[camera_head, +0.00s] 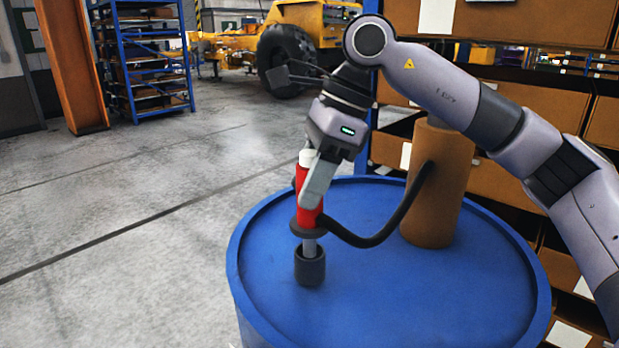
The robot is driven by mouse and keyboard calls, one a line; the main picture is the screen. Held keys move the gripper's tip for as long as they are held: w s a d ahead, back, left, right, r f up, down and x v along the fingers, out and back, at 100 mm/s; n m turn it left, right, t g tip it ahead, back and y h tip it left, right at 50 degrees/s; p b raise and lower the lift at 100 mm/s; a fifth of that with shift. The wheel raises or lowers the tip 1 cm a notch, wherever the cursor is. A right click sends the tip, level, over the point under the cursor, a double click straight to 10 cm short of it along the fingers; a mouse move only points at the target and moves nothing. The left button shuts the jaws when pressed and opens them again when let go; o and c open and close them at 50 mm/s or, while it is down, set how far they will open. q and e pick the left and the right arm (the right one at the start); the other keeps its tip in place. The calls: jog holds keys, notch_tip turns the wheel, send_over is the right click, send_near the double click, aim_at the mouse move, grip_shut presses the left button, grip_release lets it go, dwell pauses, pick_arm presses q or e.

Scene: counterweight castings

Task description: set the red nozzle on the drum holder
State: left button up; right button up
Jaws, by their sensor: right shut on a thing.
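The red nozzle (301,180) has a white top, a dark collar and a grey tip pointing down. My right gripper (309,193) is shut on it and holds it upright over the blue drum (390,298). The holder (310,268), a short dark cup, stands on the drum top near its left side. The nozzle's grey tip is at the holder's mouth; I cannot tell how far inside it is. A black hose runs from the nozzle to a brown cylinder (436,190) on the drum. My left gripper is not in view.
Shelves with brown boxes (530,102) stand close behind and to the right of the drum. A blue rack (150,65), an orange post (72,62) and a yellow vehicle (300,35) are farther back. The grey floor at left is clear.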

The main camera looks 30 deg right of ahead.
aim_at(328, 220)
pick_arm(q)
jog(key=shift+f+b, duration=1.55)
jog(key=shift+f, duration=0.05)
pick_arm(e)
jog(key=shift+f, duration=2.1)
jog(key=o, duration=1)
jog(key=shift+d+r, duration=0.15)
jog(key=shift+r, duration=0.35)
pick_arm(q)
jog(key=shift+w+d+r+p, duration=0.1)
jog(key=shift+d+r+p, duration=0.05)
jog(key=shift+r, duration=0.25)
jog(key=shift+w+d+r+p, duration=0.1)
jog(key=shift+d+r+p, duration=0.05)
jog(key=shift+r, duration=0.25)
pick_arm(e)
jog(key=v, duration=0.6)
